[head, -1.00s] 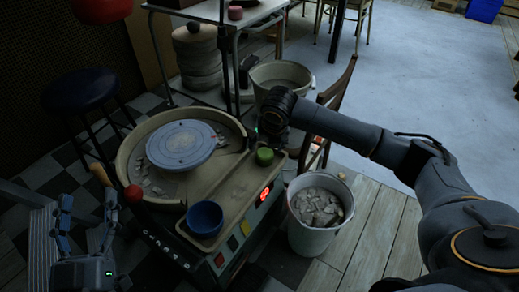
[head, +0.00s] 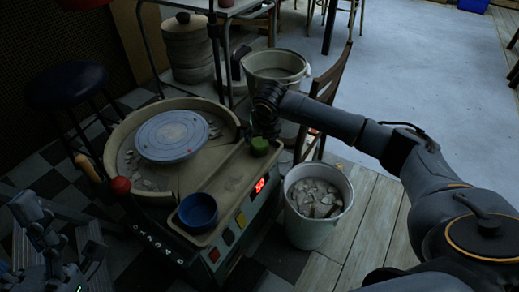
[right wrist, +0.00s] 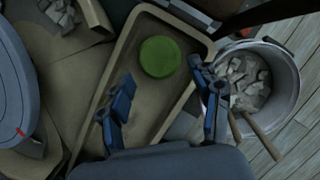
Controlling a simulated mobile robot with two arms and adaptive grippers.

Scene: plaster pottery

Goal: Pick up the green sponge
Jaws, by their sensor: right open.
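The green sponge (head: 259,147) is a round green piece on the far end of the beige tray of the pottery wheel. In the right wrist view the sponge (right wrist: 159,57) lies between and slightly beyond the two blue fingertips. My right gripper (right wrist: 161,76) is open and empty, above the tray with its fingers apart on either side of the sponge's line. In the head view the right gripper (head: 266,125) is just behind the sponge and partly dark. My left gripper (head: 62,232) is at the lower left, open and empty, far from the sponge.
A blue bowl (head: 198,211) stands on the near end of the tray (head: 229,181). The wheel head (head: 172,136) is to the left. A bucket of scraps (head: 318,203) stands to the right, a second bucket (head: 277,70) and a chair (head: 332,84) behind.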

